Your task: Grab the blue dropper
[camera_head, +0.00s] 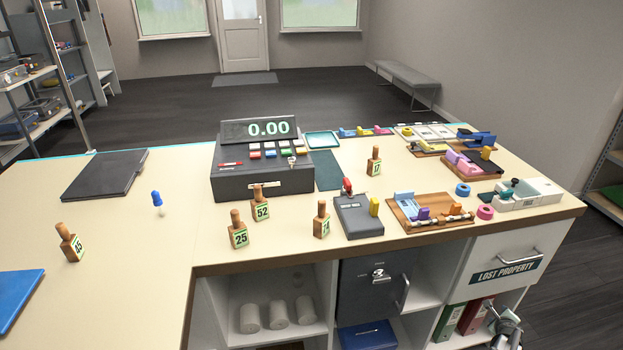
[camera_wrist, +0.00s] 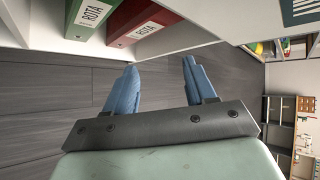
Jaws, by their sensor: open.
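The blue dropper (camera_head: 157,200) stands on the left part of the cream counter (camera_head: 130,265), with a blue bulb on top and a pale lower end. It is left of the cash register and does not show in the wrist view. My gripper (camera_head: 497,312) is at the bottom right of the head view, low in front of the shelves under the counter and far from the dropper. In the wrist view my gripper (camera_wrist: 160,68) has its two blue fingers apart, with nothing between them.
The cash register (camera_head: 262,180), numbered wooden blocks and a black folder (camera_head: 105,174) surround the dropper at some distance. A blue folder (camera_head: 16,298) lies at the left front. Trays and small parts crowd the right. Red and green binders (camera_head: 475,314) are near my gripper.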

